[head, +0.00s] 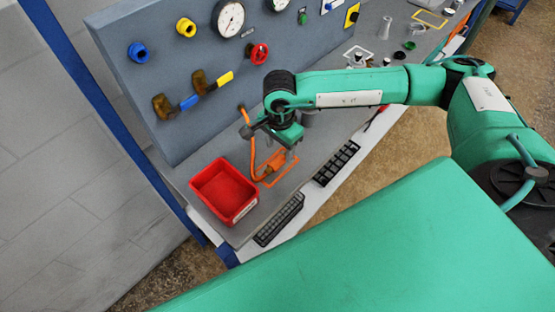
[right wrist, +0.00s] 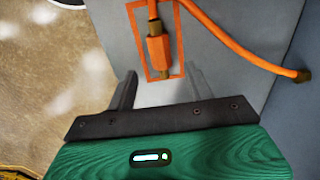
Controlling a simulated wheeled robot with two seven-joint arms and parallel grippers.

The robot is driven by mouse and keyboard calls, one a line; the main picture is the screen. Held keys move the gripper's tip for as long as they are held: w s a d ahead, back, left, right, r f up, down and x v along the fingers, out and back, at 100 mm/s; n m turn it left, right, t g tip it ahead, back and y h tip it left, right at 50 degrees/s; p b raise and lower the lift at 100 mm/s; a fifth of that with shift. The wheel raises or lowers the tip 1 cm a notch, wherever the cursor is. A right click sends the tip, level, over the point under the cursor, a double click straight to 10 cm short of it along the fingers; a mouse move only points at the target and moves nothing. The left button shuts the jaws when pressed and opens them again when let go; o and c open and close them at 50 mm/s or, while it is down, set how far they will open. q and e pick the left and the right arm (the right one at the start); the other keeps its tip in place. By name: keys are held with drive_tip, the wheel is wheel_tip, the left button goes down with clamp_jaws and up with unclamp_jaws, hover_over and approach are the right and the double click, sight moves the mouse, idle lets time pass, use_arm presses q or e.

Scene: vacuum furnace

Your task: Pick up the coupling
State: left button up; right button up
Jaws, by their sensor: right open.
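The coupling (right wrist: 158,50) is an orange and brass fitting on the end of an orange hose (right wrist: 225,38). It lies on the grey bench inside an orange marked rectangle (right wrist: 133,30). In the head view the coupling (head: 272,164) is partly hidden by my right gripper (head: 281,153), which is above it. In the right wrist view my right gripper (right wrist: 162,84) is open and empty. The coupling's brass tip lies just beyond the gap between its fingers. My left gripper is not in view.
A red bin (head: 224,190) stands left of the coupling. Black slotted racks (head: 336,163) lie along the bench's front edge. A grey panel (head: 160,60) with gauges and valves rises behind. Small parts (head: 386,28) stand farther along the bench.

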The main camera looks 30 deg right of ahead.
sight(279, 159)
drive_tip(key=shift+f+p, duration=0.3)
drive_tip(key=shift+p, duration=0.05)
wheel_tip(279, 159, down, 4)
drive_tip(key=shift+r+p, duration=0.2)
drive_tip(key=shift+p, duration=0.6)
drive_tip(key=shift+f, duration=0.45)
drive_tip(key=c, duration=1.1)
